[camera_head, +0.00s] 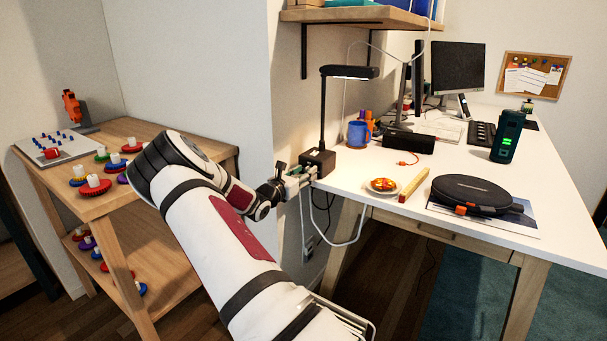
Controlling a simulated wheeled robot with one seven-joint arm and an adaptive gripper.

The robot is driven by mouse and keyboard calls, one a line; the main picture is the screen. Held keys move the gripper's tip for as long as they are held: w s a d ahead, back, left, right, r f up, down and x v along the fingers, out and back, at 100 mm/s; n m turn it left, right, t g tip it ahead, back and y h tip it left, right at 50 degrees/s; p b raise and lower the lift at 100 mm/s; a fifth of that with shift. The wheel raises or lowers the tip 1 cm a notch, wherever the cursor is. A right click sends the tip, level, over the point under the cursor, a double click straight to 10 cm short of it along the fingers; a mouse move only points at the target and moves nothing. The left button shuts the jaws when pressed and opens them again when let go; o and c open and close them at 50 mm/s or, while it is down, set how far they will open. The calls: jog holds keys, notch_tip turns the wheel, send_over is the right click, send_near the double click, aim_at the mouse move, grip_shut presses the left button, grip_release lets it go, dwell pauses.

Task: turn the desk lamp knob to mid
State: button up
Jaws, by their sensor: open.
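The desk lamp (323,110) stands upright at the near left corner of the white desk, with a black square base, a thin black post and a flat head that is lit. Its base (320,158) is partly behind my gripper (303,171). My gripper is at the front left side of the base, at the desk's edge, with its fingers pointing toward it. The knob is too small or hidden to make out, so I cannot tell its setting or whether my fingers touch it. My gripper is open.
On the white desk (350,177) are a blue mug (357,134), a small plate (382,186), a yellow bar (414,185), a black round case (474,194) and a dark green cylinder (507,137). A white cable (360,225) hangs below the edge. A wooden shelf (362,15) overhangs the lamp.

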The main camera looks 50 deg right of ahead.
jog(key=s+a, duration=0.1)
jog(key=a, duration=1.1)
jog(key=s+a+r+m+g+y, duration=0.3)
jog(key=s+a+r+m+y, duration=0.1)
jog(key=s+a+m, duration=0.3)
jog(key=s+a+r+m+g+y, duration=0.2)
jog(key=s+a+r+m+y, duration=0.3)
jog(key=s, duration=0.5)
jog(key=s+a+r+m+t+y, duration=0.2)
jog(key=s+a+m+y, duration=0.15)
jog(key=s+a, duration=0.85)
jog(key=s+a+r+m+t+y, duration=0.1)
jog(key=s+a+m+t+y, duration=0.15)
jog(key=s+a+y, duration=0.9)
jog(key=w+a+r+t+h+p, duration=0.1)
jog(key=a+r+h+p, duration=0.1)
jog(key=r+p, duration=0.9)
jog(key=w+a+r+t+h+p, duration=0.2)
jog(key=r+h+p, duration=0.2)
jog(key=r+p, duration=0.8)
notch_tip(320, 180, up, 2)
jog(key=shift+w+a+m, duration=0.15)
jog(key=shift+a+m, duration=0.2)
jog(key=shift+m, duration=0.05)
